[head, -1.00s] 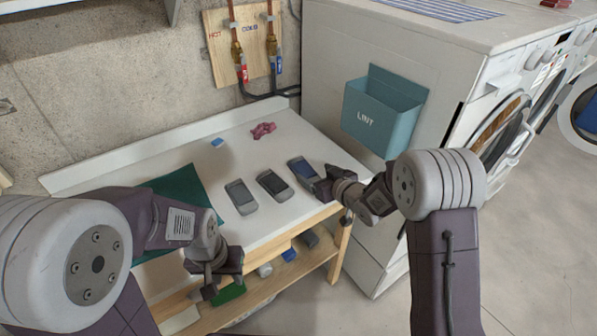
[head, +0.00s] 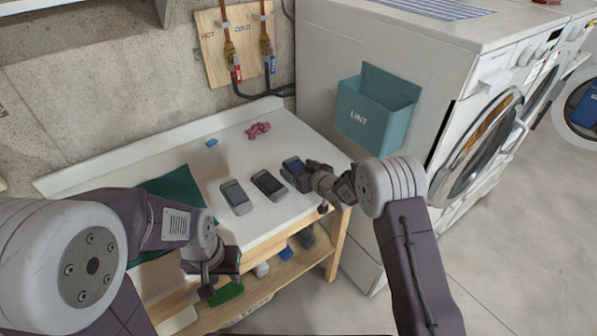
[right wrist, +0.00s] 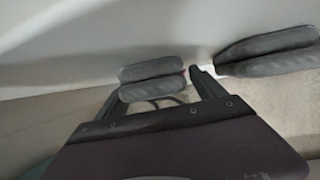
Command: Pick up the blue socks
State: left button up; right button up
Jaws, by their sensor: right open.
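The blue socks (head: 293,165) appear to be the flat, rounded bundle with a blue top and grey edge, at the right end of a row on the white tabletop. My right gripper (head: 303,181) is at their near right side and partly covers them. In the right wrist view, my right gripper (right wrist: 158,88) is open, with a grey-looking two-layered bundle (right wrist: 152,80) between and beyond its fingers; its colour is unclear there. My left gripper (head: 212,283) hangs in front of the table's near edge, away from the socks; its jaws are unclear.
A dark bundle (head: 269,184) and a grey one (head: 236,196) lie left of the socks. A pink crumpled cloth (head: 258,130), a small blue block (head: 212,142) and a green cloth (head: 178,190) are also on the tabletop (head: 215,165). The washer with a teal lint bin (head: 376,112) stands close right.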

aim_at(299, 168)
jog(key=shift+d, duration=0.1)
jog(key=shift+c, duration=0.7)
jog(key=shift+s+r, duration=0.1)
jog(key=c, duration=1.3)
notch_tip(299, 168, up, 18)
jog(key=p, duration=0.4)
